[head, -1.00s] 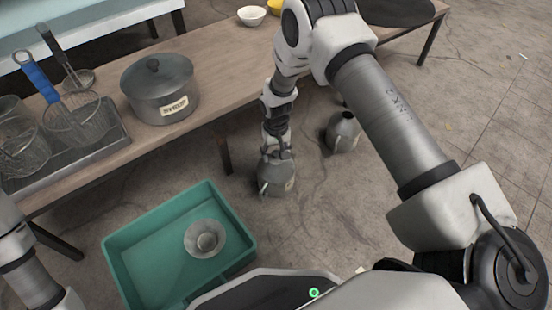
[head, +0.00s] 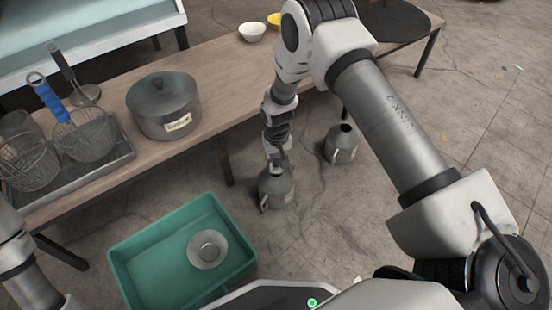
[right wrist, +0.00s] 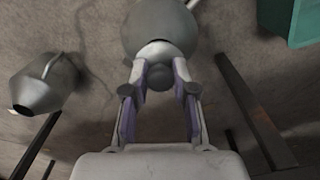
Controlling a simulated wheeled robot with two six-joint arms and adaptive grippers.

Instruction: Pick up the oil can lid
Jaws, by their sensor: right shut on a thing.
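My right gripper (head: 277,165) is above a grey metal oil can (head: 277,189) that stands on the floor beside the table. In the right wrist view its two fingers (right wrist: 159,92) are shut on a small round grey knob, the lid (right wrist: 158,77). The can body (right wrist: 160,25) lies just beyond the lid, with a pale ring between them. I cannot tell whether the lid still touches the can's mouth. In the head view the lid is too small to make out. My left gripper is out of view; only its arm shows at lower left.
A second grey can (head: 341,146) stands right of the first; it also shows in the wrist view (right wrist: 45,84). A green bin (head: 130,248) holding a metal funnel-like bowl (head: 207,249) stands at lower left. The wooden table (head: 222,98) carries a lidded pot (head: 165,105) and strainers.

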